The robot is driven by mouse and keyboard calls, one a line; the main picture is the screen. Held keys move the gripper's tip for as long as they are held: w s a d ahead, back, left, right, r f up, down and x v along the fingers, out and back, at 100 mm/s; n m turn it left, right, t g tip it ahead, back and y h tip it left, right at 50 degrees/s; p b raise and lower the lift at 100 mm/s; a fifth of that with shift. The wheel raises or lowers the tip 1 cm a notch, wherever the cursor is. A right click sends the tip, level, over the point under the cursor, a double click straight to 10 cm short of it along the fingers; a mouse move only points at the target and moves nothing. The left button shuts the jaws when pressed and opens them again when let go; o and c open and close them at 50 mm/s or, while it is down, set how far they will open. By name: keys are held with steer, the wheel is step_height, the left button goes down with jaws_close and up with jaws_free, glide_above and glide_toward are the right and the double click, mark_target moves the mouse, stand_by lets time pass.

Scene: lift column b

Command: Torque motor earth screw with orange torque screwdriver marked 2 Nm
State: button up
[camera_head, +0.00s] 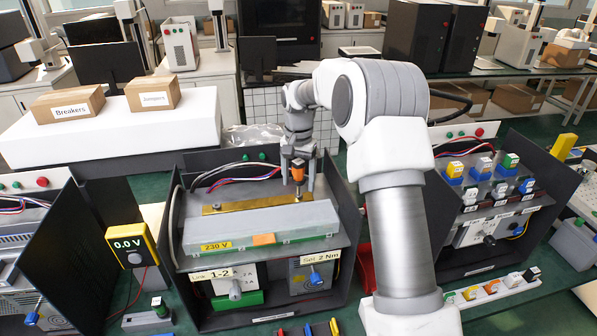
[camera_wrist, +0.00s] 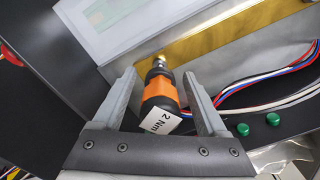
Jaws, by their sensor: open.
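The orange and black torque screwdriver (camera_head: 298,170) stands upright on the brass bar (camera_head: 232,208) inside the middle open cabinet. In the wrist view the screwdriver (camera_wrist: 158,97) carries a white "2 Nm" label, and its tip meets a small brass screw head (camera_wrist: 158,61) on the bar. The screw's thread is hidden. My gripper (camera_head: 297,186) is open, with one finger on each side of the screwdriver. In the wrist view gaps show between both fingers and the handle.
The cabinet's dark side walls (camera_head: 349,215) rise close to my arm. Colored wires (camera_wrist: 270,95) and green buttons (camera_wrist: 243,129) lie beside the bar. A grey cover (camera_head: 262,225) marked "230 V" is in front, above a "Set 2 Nm" label (camera_head: 320,257). A yellow meter (camera_head: 131,245) reads 0.0 V.

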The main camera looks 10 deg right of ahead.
step_height(320, 180, up, 17)
steer(key=shift+r, duration=0.2)
stand_by(0.7)
steer(key=s+r+n+t+b, duration=0.1)
steer(key=s+r+n+t, duration=0.15)
steer(key=s, duration=0.65)
steer(key=s+r+n+t, duration=0.1)
steer(key=s+r, duration=0.2)
steer(key=s, duration=0.6)
steer(key=s+f+n+t, duration=0.1)
steer(key=s+f, duration=0.3)
steer(key=s, duration=0.4)
steer(key=s+f+n+t+b, duration=0.1)
steer(key=s+f+n, duration=0.1)
steer(key=s+f, duration=0.3)
steer(key=s, duration=0.4)
steer(key=shift+s+f, duration=0.2)
steer(key=shift+f, duration=0.05)
